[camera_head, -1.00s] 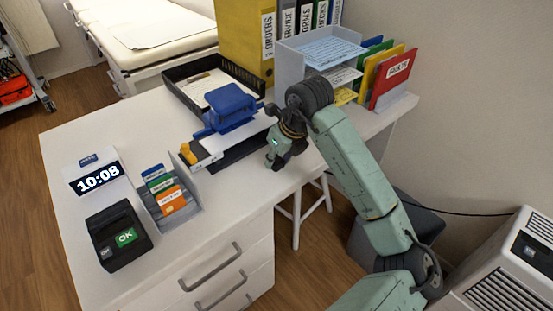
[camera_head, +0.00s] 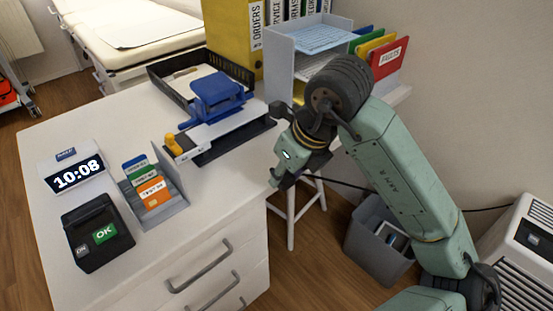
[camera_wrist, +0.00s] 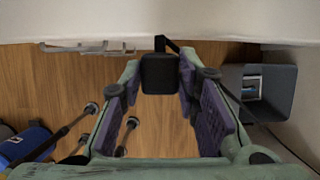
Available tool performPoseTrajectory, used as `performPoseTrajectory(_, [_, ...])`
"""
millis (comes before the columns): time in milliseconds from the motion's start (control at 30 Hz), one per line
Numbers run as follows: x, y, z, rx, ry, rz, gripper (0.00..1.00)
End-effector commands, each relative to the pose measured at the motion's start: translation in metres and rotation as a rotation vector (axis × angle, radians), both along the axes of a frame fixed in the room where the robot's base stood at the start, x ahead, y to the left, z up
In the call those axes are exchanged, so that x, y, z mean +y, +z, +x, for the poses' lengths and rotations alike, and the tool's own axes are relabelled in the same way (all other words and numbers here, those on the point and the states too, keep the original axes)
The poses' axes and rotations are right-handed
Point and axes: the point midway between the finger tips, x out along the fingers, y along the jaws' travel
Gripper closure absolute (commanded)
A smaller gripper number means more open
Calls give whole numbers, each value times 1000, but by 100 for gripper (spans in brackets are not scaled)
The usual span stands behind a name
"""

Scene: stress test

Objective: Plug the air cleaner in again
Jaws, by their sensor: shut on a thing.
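My gripper (camera_head: 278,180) is beyond the desk's right edge, low beside the desktop. In the wrist view my gripper (camera_wrist: 160,85) has its purple-padded fingers on both sides of a black block (camera_wrist: 160,75), which looks like the plug. It is shut on this block, and a short dark piece shows at its top end. The air cleaner (camera_head: 520,238) is the white slatted unit at the lower right in the head view. A thin black cord (camera_head: 345,184) runs rightward from near my gripper, passing behind my arm. No socket can be made out.
A grey bin (camera_wrist: 232,78) stands on the floor right of my gripper; the head view shows the bin (camera_head: 375,252) too. A white stool (camera_head: 291,215) stands beside the desk (camera_head: 110,130). A blue stamp or punch (camera_head: 217,92) and file trays (camera_head: 283,75) are on the desktop.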

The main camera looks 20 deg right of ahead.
Motion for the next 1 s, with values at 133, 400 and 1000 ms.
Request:
performPoseTrajectory(133, [2, 1, -18, 0, 0, -1, 95])
performPoseTrajectory(400, [3, 3, -25, 0, 0, 1, 95])
performPoseTrajectory(1000, [3, 3, -25, 0, 0, 1, 95])
